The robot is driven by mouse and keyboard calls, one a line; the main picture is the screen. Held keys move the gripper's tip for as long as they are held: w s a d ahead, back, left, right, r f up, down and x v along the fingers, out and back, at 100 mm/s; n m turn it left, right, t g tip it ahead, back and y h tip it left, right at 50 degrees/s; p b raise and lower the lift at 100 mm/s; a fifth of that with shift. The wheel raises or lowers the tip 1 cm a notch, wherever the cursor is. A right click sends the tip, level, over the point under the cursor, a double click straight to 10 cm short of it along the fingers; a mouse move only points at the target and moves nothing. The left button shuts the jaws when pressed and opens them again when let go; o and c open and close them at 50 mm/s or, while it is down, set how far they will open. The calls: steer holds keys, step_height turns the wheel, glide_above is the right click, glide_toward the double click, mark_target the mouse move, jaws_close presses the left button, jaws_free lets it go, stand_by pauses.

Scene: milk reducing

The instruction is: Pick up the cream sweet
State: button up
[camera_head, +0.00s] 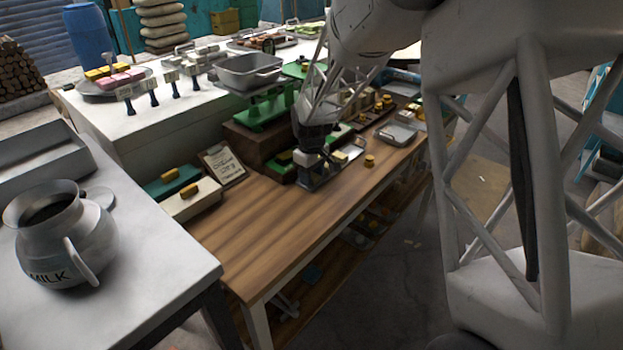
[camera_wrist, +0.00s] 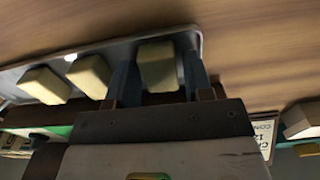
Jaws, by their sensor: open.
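Several cream sweets sit in a row on a grey metal tray (camera_wrist: 117,49) in the wrist view. The one at the right end (camera_wrist: 157,65) is between the two fingers of my gripper (camera_wrist: 160,78). The fingers are apart, one on each side of it; I cannot tell if either touches it. Two more cream sweets, a middle one (camera_wrist: 90,76) and a left one (camera_wrist: 45,85), lie to the left, outside the fingers. In the head view my gripper (camera_head: 316,180) is low over the wooden table, pointing down, with a pale sweet (camera_head: 338,157) just right of it.
A green scale (camera_head: 264,110) is behind. A notice card (camera_head: 222,164) and boxes stand left. The wooden table's (camera_head: 290,220) front part is clear. A milk jug (camera_head: 60,235) stands far left.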

steer(key=shift+c, duration=0.3)
steer(key=c, duration=0.6)
steer(key=shift+r, duration=0.15)
steer(key=shift+r, duration=1.45)
steer(key=shift+c, duration=0.2)
steer(key=shift+s+r, duration=0.25)
steer(key=s+d, duration=0.1)
steer(key=s, duration=0.4)
steer(key=s+r, duration=0.1)
steer(key=s, duration=0.4)
steer(key=s+d, duration=0.1)
steer(key=s, duration=0.4)
steer(key=shift+s+d+r, duration=0.15)
steer(key=shift+d, duration=0.15)
